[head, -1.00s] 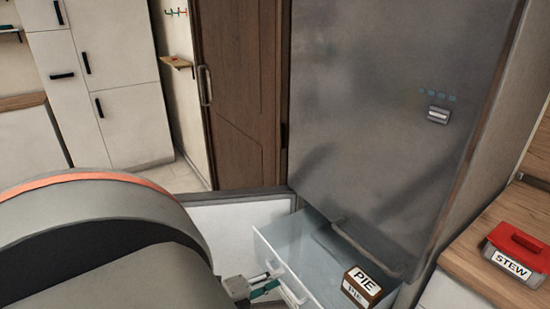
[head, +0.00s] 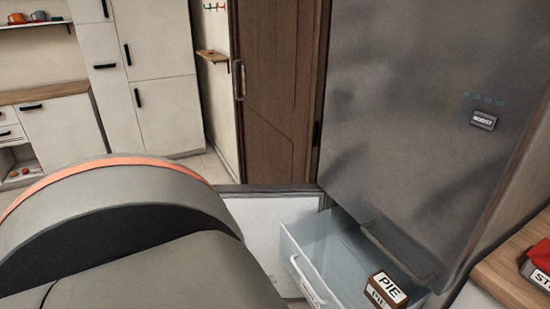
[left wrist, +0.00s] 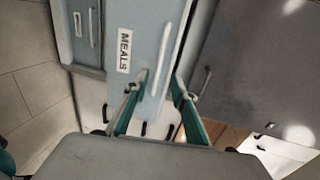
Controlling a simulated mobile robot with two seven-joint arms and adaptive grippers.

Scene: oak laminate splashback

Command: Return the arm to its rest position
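My left arm (head: 120,240) fills the lower left of the head view as a large grey link with an orange band. The left gripper is hidden or out of frame there. In the left wrist view the left gripper (left wrist: 160,79) has its two teal fingers apart. Nothing is held between them. A pale drawer front labelled MEALS (left wrist: 124,50), with a long light handle (left wrist: 165,50), shows beyond the fingertips. My right gripper is not seen.
An open drawer (head: 330,245) below a grey fridge (head: 415,110) holds a box labelled PIE (head: 388,287). A wooden counter (head: 510,268) with a red-lidded STEW container (head: 540,265) stands at right. A brown door (head: 278,95) and white cabinets (head: 150,60) are behind.

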